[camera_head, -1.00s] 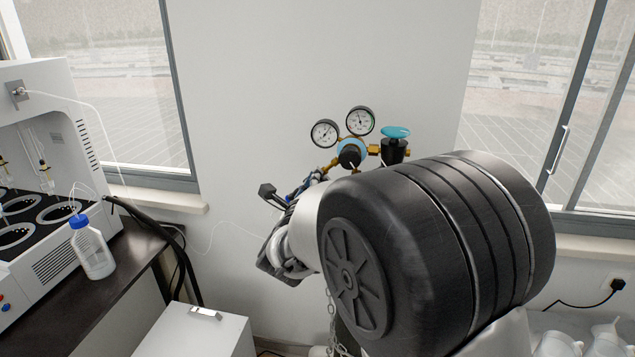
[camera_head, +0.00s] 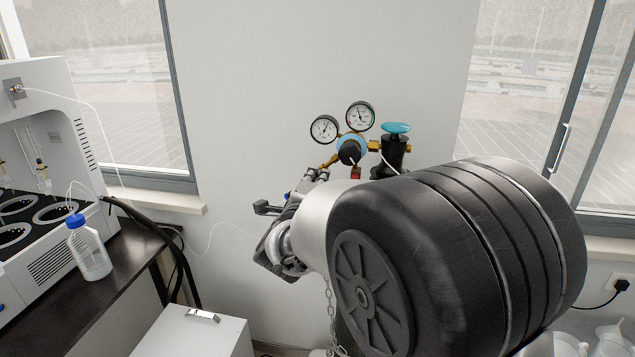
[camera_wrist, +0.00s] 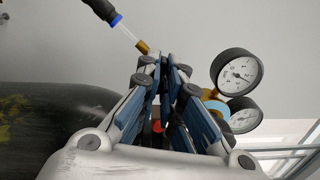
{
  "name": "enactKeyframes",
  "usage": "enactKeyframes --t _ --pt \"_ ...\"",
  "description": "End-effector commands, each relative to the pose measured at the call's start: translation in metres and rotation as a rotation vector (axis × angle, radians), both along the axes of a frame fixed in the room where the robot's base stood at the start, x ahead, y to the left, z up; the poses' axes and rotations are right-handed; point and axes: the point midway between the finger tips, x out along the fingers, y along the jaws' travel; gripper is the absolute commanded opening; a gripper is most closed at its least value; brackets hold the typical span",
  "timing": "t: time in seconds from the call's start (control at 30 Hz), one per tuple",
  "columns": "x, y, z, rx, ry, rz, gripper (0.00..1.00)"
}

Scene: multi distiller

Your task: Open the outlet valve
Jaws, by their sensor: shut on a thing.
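The gas regulator (camera_head: 350,150) has a light blue and black body, brass fittings and two round gauges. It stands against the wall, and a gauge (camera_wrist: 236,72) shows right of my fingers in the wrist view. My gripper (camera_wrist: 164,66) has its blue-grey fingers close together around a narrow dark gap. A small red part (camera_wrist: 157,126) shows low between them, apparently the outlet valve; the rest of it is hidden. In the head view my gripper (camera_head: 310,180) is below and left of the regulator, partly covered by my arm.
A teal-topped black valve (camera_head: 396,138) stands right of the regulator. A brass-ended fitting (camera_wrist: 128,35) lies close to my fingertips. A distiller (camera_head: 45,180), a blue-capped bottle (camera_head: 88,250) and a white cabinet (camera_head: 195,332) are at the left.

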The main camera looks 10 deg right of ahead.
Motion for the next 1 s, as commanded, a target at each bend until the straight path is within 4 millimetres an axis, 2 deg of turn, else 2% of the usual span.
enactKeyframes --t 0.7,1.0 --pt "0.0007 0.002 0.0026 -0.622 0.253 0.004 0.0" --pt "0.0005 0.0017 0.0013 -0.812 0.333 0.004 0.0"
